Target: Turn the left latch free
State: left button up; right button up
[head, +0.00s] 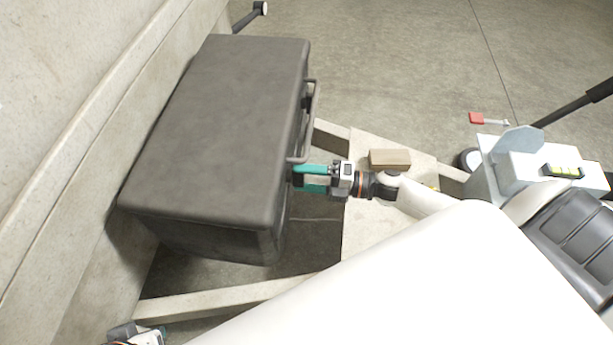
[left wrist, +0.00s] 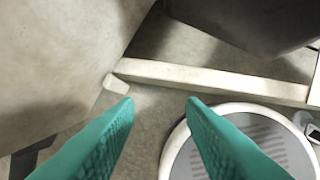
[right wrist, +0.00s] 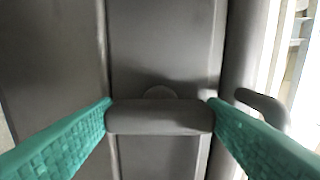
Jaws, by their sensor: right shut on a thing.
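A dark grey case (head: 225,110) with a lid stands on the trailer frame. A grey bar handle (head: 312,110) is on its right side in the head view. My right gripper (head: 298,178) is at that side, just below the handle in the picture. In the right wrist view its fingers are shut on the ends of a grey latch (right wrist: 160,118), a short bar lying crosswise with a round part behind it. I cannot tell whether the latch is free. The handle end (right wrist: 262,105) is right of it. My left gripper (left wrist: 160,102) is open and empty, low at the left.
Pale frame beams (head: 235,297) run below the case. A pale wall (head: 60,110) stands close on its left. A tan block (head: 390,159) lies on the pale board near my right wrist. A red-headed tool (head: 477,118) and a level (head: 563,171) lie further right.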

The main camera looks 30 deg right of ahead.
jog(key=o, duration=1)
jog(key=shift+s+d, duration=0.1)
pick_arm(q)
jog(key=shift+s+a+r+g+p, duration=0.1)
jog(key=shift+s+r+g+p, duration=0.1)
jog(key=shift+s+p, duration=0.15)
jog(key=shift+s+a+r+g+p, duration=0.1)
jog(key=shift+s+r+g+p, duration=0.1)
jog(key=shift+s, duration=0.2)
pick_arm(e)
jog(key=v, duration=1.2)
pick_arm(q)
jog(key=shift+f, duration=0.1)
